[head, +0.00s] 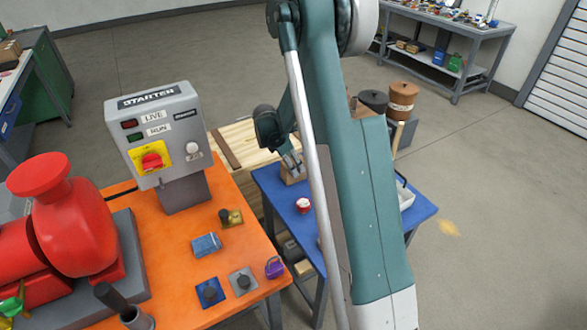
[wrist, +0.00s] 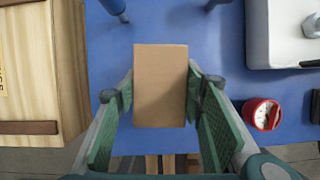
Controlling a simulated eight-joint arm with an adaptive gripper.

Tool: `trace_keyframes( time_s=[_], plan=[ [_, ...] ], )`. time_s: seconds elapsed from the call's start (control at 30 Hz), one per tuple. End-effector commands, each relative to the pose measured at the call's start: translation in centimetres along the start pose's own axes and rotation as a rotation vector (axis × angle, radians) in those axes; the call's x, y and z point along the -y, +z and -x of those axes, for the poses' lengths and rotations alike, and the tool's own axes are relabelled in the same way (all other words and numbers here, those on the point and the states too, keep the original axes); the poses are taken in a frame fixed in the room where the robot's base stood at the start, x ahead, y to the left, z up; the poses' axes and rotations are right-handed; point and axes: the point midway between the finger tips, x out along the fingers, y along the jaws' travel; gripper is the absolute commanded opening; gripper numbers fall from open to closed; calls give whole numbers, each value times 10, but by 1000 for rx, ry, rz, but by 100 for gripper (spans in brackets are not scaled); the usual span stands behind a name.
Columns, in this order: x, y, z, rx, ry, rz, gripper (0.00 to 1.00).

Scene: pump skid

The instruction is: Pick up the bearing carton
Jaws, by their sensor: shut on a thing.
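The bearing carton (wrist: 161,85) is a plain brown box, seen from above in the middle of the wrist view. My gripper (wrist: 160,95) has one green-padded finger at each side of it and is shut on it. In the head view my gripper (head: 292,165) is at the carton (head: 292,176) over the far left part of the blue table (head: 265,182). My arm hides much of that table. I cannot tell whether the carton touches the tabletop.
A red and white round item (wrist: 262,113) lies right of the carton, and a white tray (wrist: 285,35) is behind it. A wooden crate (wrist: 35,70) stands close on the left. The orange bench (head: 190,265) holds the starter box (head: 155,130) and a red pump (head: 65,220).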

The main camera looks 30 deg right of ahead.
Motion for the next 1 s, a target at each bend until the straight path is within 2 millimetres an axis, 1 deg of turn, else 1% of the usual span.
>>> trace_keyframes(
  time_s=[0.27,0.47,0.8,1.0],
  plan=[
    [0,3,6,0,0,0,19],
    [0,12,30,0,0,0,19],
    [0,32,77,0,0,0,19],
    [0,39,93,0,0,0,19]
  ],
)
